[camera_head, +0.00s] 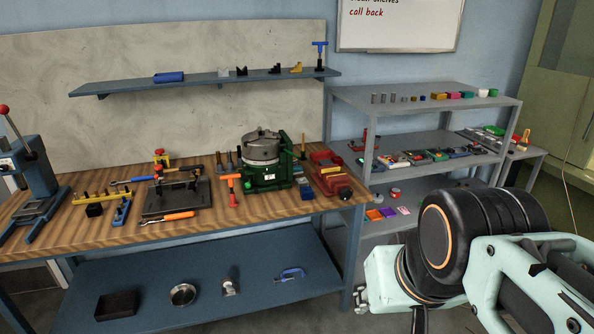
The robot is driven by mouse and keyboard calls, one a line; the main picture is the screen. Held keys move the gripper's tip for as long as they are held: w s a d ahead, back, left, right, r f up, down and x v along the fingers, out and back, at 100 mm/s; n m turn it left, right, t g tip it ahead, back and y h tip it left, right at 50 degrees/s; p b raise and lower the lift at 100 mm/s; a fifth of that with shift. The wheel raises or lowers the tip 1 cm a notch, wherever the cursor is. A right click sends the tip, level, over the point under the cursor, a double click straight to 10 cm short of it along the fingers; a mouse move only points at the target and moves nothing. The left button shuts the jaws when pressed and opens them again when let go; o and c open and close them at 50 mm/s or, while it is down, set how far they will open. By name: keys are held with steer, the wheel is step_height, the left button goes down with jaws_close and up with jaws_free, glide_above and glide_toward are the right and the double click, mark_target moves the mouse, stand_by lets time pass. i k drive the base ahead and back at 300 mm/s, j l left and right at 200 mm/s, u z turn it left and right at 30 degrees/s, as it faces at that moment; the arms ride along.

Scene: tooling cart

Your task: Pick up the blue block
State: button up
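A small blue block (422,97) stands on the top shelf of the grey cart (388,125) at the right, in a row of small pieces. Grey cylinders stand to its left and a yellow block (438,96) to its right. Other blue pieces also show: a larger rounded blue piece (169,77) on the wall shelf and blue blocks (305,187) on the workbench. My arm's pale green and black links fill the lower right, in front of the cart's lower part. My gripper's fingers do not show.
The wooden workbench (75,222) carries a press (40,180), a green rotary table (264,165), a red vise (328,175) and hand tools. The cart's middle shelf holds several small colored items. Its top shelf has free room in front of the row. A whiteboard hangs behind.

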mark_target(306, 193)
steer(key=i+l, duration=0.1)
steer(key=i, duration=1.05)
